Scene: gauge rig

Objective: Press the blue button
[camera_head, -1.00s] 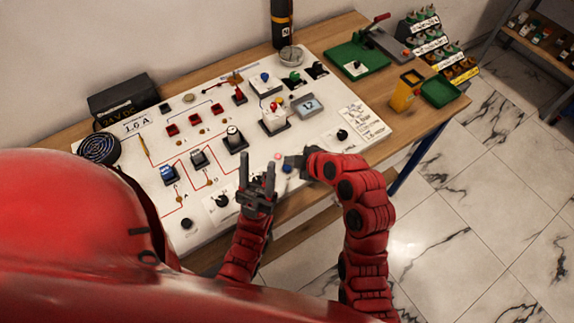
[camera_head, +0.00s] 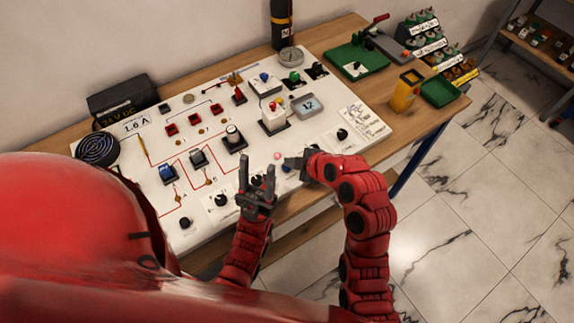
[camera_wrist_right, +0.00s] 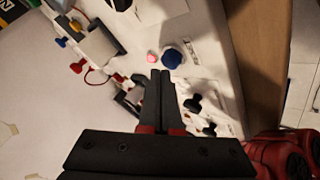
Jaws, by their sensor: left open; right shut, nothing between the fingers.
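The blue button (camera_wrist_right: 172,58) is a round dark-blue cap on the white panel (camera_wrist_right: 215,90), beside a small pink one (camera_wrist_right: 153,57) in the right wrist view. In the head view the blue button (camera_head: 287,168) is small and partly hidden by my right gripper (camera_head: 290,162). That gripper is shut and empty. In the right wrist view its fingertips (camera_wrist_right: 161,74) are just short of the blue button; I cannot tell whether they touch it. My left gripper (camera_head: 257,170) is open and empty, pointing up over the panel's front part, left of the button.
A black knob (camera_head: 342,134) is right of my right gripper. A yellow container (camera_head: 405,92) and green trays stand at the table's right.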

